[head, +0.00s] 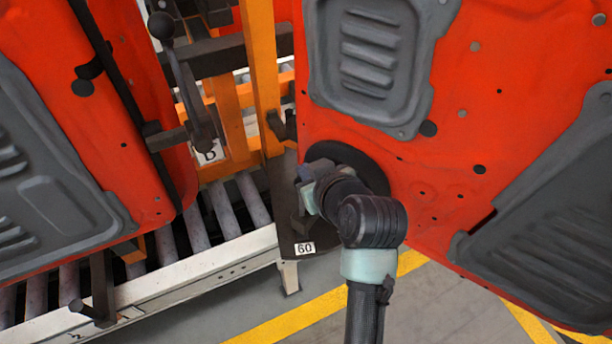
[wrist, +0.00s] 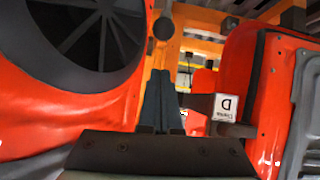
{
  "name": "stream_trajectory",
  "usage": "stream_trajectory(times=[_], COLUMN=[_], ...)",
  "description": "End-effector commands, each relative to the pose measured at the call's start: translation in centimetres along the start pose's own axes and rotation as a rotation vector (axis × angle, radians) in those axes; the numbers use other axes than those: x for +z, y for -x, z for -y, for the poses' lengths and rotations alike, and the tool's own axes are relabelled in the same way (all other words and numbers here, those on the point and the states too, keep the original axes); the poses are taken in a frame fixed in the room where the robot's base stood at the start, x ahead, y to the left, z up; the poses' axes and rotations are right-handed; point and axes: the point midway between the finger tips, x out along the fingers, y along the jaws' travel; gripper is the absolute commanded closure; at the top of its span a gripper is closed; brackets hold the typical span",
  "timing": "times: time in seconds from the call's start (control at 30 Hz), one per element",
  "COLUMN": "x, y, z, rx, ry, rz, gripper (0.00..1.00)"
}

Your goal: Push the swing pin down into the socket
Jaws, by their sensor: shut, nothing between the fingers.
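A dark lever with a black ball knob (head: 160,25), which looks like the swing pin, stands tilted at the upper left in the head view. Its lower end meets a dark bracket (head: 205,130) beside the left red door. In the wrist view a black ball (wrist: 163,28) shows beyond my fingertips, apart from them. My gripper (wrist: 160,75) is shut and empty, its dark fingers together. In the head view my gripper (head: 302,212) is to the right of and below the lever, in front of the right door. I cannot make out the socket clearly.
Red door panels stand left (head: 150,190) and right (head: 460,130), with a gap between. An orange frame (head: 261,80) stands behind the gap. A roller conveyor (head: 195,225) runs below. A small "D" label (wrist: 225,107) sits right of my fingers.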

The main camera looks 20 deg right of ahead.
Motion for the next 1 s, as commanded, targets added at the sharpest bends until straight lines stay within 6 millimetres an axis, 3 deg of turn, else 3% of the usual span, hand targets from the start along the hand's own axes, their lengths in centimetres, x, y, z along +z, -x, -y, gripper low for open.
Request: stream_trajectory(times=[0.23, 0.77, 1.0], x=[2.2, 3.0, 5.5], y=[-2.5, -3.2, -5.0], z=[0.0, 0.0, 0.3], rx=[-0.001, 0.001, 0.000], ry=[0.000, 0.001, 0.001], rz=[0.003, 0.000, 0.001], gripper=[1.00, 1.00, 1.00])
